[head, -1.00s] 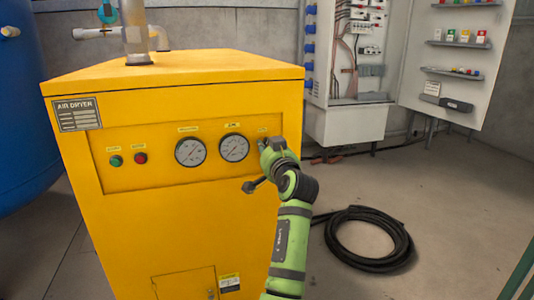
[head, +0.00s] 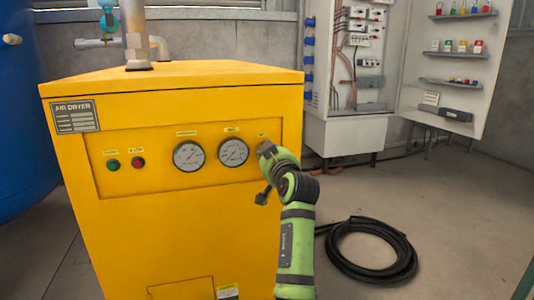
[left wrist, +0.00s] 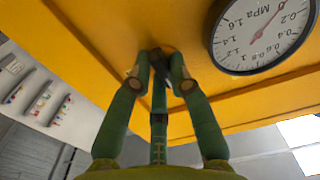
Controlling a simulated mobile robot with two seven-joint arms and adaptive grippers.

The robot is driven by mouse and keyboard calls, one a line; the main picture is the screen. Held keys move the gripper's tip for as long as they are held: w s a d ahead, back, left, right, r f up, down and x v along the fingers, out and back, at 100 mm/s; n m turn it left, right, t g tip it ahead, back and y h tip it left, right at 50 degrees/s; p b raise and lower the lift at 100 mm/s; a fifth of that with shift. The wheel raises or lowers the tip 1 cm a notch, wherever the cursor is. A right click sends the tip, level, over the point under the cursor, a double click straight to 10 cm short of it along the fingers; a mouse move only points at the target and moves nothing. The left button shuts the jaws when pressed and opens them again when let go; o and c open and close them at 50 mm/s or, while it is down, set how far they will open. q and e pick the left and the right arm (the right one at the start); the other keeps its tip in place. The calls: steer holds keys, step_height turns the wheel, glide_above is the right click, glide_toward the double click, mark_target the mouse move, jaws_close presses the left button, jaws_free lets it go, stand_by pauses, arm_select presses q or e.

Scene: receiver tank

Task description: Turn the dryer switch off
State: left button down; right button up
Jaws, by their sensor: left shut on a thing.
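The yellow air dryer (head: 190,235) stands in the middle of the head view, with a recessed control panel on its front. My left gripper (head: 262,150) is at the right end of this panel, beside the right-hand gauge and under a small yellow label. It hides the dryer switch in the head view. In the left wrist view, the fingers of my left gripper (left wrist: 160,78) are closed together against the yellow face, around the small black dryer switch (left wrist: 159,92). The exact angle of the switch is hard to tell. My right gripper is not in view.
The panel also holds a green button (head: 113,165), a red button (head: 138,163) and two round gauges (head: 189,155). A coiled black hose (head: 372,250) lies on the floor to the right. An open electrical cabinet (head: 345,130) stands behind. A blue tank (head: 25,130) is at left.

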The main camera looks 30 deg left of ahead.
arm_select(q)
steer(key=c, duration=1.1)
jaws_free()
steer(key=shift+c, duration=0.2)
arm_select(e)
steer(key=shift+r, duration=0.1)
